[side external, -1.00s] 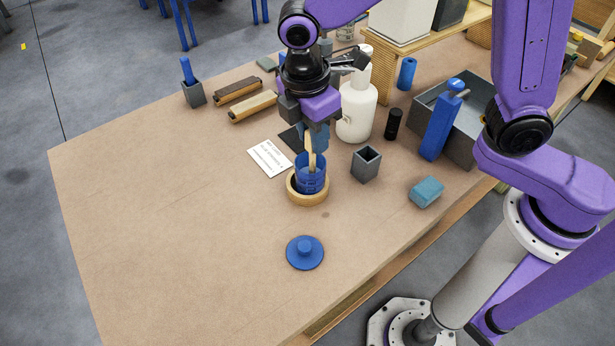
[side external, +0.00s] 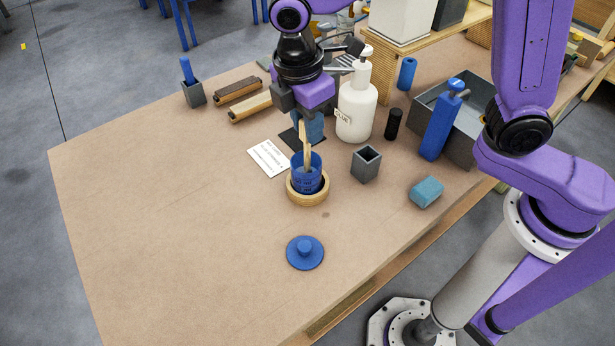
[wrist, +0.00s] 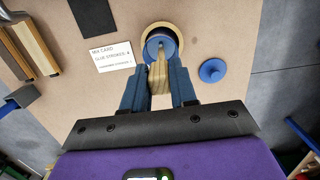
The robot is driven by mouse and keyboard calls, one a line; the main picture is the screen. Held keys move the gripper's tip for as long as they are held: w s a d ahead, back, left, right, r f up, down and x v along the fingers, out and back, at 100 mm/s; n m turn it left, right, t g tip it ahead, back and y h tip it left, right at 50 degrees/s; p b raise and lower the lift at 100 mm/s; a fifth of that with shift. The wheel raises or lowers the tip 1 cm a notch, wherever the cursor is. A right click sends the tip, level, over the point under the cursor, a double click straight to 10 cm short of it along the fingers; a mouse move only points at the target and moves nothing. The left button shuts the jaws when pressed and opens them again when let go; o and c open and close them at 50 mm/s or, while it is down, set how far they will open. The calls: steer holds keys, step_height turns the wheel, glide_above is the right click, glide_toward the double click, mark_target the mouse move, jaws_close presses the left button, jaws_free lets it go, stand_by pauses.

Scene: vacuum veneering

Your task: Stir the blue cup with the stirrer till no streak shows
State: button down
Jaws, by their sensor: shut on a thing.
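The blue cup (side external: 307,180) stands upright in a round wooden ring (side external: 309,199) on the table. In the wrist view the cup (wrist: 169,49) is beyond my fingertips, inside the ring (wrist: 146,36). The wooden stirrer (side external: 306,146) stands nearly upright with its lower end in the cup. My gripper (wrist: 157,88) is shut on the stirrer's upper part (wrist: 157,76), above the cup. The stirrer hides part of the cup's inside, and I cannot tell whether streaks show there.
A blue lid (side external: 305,252) lies in front of the cup. A white mix card (side external: 269,158) lies behind left, a grey open holder (side external: 365,165) right. A white glue bottle (side external: 356,108) stands behind, near my gripper. The table's left side is clear.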

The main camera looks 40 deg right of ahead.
steer(key=shift+r, duration=3.6)
step_height(320, 180, up, 4)
steer(key=shift+f, duration=0.1)
